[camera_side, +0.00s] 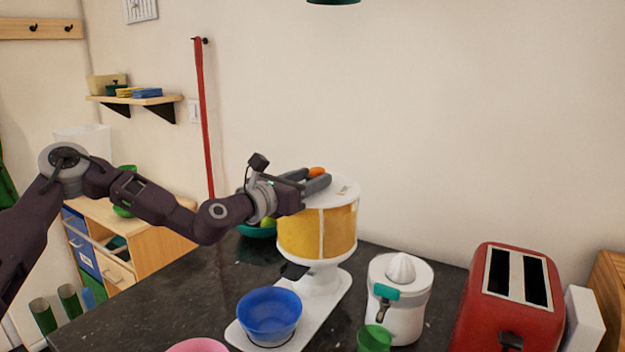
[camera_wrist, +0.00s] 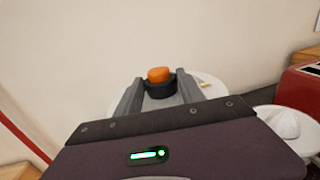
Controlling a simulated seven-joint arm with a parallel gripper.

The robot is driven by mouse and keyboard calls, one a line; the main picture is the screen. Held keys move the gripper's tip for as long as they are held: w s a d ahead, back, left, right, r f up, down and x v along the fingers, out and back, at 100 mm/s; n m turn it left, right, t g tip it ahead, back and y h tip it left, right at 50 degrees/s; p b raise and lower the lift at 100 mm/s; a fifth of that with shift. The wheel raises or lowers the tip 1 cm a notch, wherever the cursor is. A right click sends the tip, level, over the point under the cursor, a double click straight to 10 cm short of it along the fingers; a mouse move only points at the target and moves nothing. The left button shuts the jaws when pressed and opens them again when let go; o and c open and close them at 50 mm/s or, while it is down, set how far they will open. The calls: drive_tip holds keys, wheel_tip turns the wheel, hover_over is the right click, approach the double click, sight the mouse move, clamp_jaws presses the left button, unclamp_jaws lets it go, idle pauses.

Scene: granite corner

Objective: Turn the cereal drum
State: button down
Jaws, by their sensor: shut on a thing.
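The cereal drum (camera_side: 300,232) is a yellow-filled cylinder with a white lid (camera_side: 346,189), upright on a white stand (camera_side: 322,284). An orange knob (camera_side: 316,172) sits at the top of the drum, and it also shows in the wrist view (camera_wrist: 159,74) with a dark collar (camera_wrist: 160,88) below it. My gripper (camera_side: 318,180) reaches in from the left over the lid, with its fingers shut around the knob. In the wrist view the gripper (camera_wrist: 160,92) has one finger on each side of the knob. A blue bowl (camera_side: 269,314) stands on the stand's base below the drum.
A white juicer (camera_side: 400,290) and a red toaster (camera_side: 508,300) stand to the right on the dark counter (camera_side: 195,300). A green cup (camera_side: 374,338) and a pink dish (camera_side: 197,346) are at the front. A teal bowl (camera_side: 257,231) with fruit is behind the drum.

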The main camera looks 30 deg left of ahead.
drive_tip(key=m+h, duration=0.1)
drive_tip(key=h, duration=0.1)
drive_tip(key=a+m+g+h, duration=0.1)
drive_tip(key=h, duration=0.1)
drive_tip(key=shift+w+m, duration=0.15)
drive_tip(key=shift+m, duration=0.25)
drive_tip(key=m+g+h, duration=0.2)
drive_tip(key=h, duration=0.1)
drive_tip(key=m+g+h, duration=0.1)
drive_tip(key=h, duration=0.1)
drive_tip(key=shift+w+a+m, duration=0.25)
drive_tip(key=shift+a+m, duration=0.05)
drive_tip(key=shift+a, duration=0.05)
drive_tip(key=m+g+h, duration=0.1)
drive_tip(key=g, duration=0.1)
drive_tip(key=m+g+h, duration=0.3)
drive_tip(key=m+g, duration=0.1)
drive_tip(key=shift+w+a+r+h, duration=0.1)
drive_tip(key=shift+w+h, duration=0.25)
drive_tip(key=shift+h, duration=0.05)
drive_tip(key=shift+g, duration=0.4)
drive_tip(key=c, duration=0.7)
unclamp_jaws()
drive_tip(key=v, duration=0.7)
